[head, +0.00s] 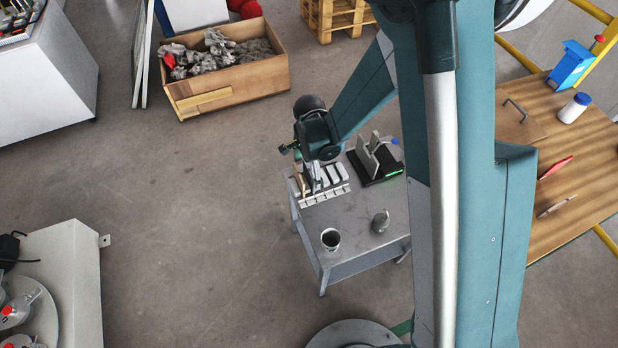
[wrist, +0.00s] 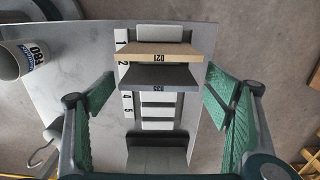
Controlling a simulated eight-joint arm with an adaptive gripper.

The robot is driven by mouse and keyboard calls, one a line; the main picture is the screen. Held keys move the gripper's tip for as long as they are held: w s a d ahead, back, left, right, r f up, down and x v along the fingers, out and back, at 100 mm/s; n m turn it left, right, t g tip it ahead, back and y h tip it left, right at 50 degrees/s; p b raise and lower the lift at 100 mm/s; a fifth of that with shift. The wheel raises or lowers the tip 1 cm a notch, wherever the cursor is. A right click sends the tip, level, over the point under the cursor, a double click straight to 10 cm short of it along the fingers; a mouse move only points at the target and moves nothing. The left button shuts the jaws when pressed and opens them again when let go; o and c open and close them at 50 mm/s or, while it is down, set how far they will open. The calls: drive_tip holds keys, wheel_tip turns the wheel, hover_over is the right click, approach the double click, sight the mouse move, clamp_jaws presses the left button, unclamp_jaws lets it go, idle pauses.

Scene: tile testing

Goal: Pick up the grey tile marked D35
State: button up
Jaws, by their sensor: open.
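The grey tile marked D35 (wrist: 140,76) stands in a numbered white rack (wrist: 127,104) in the wrist view, near the label 2. Its small lettering is hard to read. A tan tile (wrist: 140,50), marked what looks like D21, stands just above it in the picture. My gripper (wrist: 160,100) is open, with one green-padded finger on each side of the rack. Nothing is between the fingers in its grip; the grey tile lies between and a little beyond them. In the head view my gripper (head: 316,178) is over the rack (head: 322,196) and hides most of the tiles.
The rack stands on a small grey table (head: 352,205). A mug (head: 331,239) and a rounded grey object (head: 380,221) stand near its front. A dark device with a green light (head: 379,172) is right of the rack. A wooden bench (head: 575,165) is farther right.

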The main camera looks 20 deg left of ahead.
sight(309, 179)
drive_tip(key=shift+f, duration=0.15)
drive_tip(key=shift+s+f+b, duration=0.1)
drive_tip(key=shift+f+b, duration=0.75)
drive_tip(key=shift+f, duration=1.7)
drive_tip(key=shift+c, duration=0.2)
drive_tip(key=c, duration=1)
